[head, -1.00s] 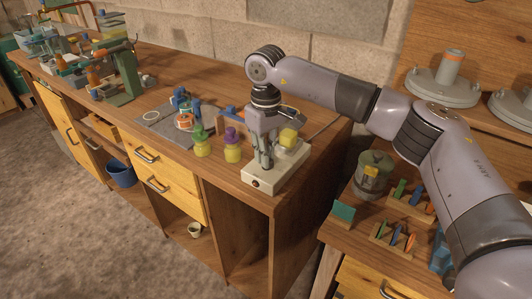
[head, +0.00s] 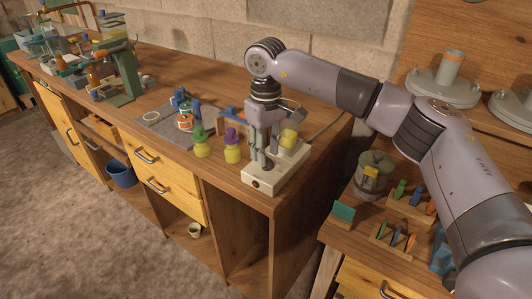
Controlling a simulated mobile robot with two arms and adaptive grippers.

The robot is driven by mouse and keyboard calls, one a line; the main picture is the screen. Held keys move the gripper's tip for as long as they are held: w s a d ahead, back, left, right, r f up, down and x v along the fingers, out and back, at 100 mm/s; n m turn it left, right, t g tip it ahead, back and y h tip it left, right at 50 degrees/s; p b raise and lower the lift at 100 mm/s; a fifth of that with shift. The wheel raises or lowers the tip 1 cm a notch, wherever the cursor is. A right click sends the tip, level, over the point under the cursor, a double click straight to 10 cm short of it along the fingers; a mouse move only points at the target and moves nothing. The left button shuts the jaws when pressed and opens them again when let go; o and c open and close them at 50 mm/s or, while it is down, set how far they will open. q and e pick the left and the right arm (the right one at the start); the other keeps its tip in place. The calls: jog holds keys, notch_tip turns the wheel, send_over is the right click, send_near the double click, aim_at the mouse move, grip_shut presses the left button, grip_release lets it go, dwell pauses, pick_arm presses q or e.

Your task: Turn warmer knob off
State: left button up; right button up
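The warmer (head: 289,166) is a cream box at the front right corner of the long wooden bench. A small dark red-brown knob (head: 256,184) sits on its front face. My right gripper (head: 261,166) points down over the front part of the warmer, just above and behind the knob. Its fingers look close together, but the gap between them is too small to judge. I cannot tell whether the fingertips touch the warmer. A yellow block-like piece (head: 289,138) shows on the warmer behind the gripper. My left gripper is out of view.
A purple-capped bottle (head: 232,150) and a green-capped bottle (head: 202,146) stand just left of the warmer. A grey mat (head: 150,117) with small apparatus lies further left. A lower bench at right holds a metal can (head: 373,180) and small racks (head: 397,241).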

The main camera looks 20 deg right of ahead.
notch_tip(320, 180, up, 10)
jog(key=shift+r, duration=0.25)
dwell(0.3)
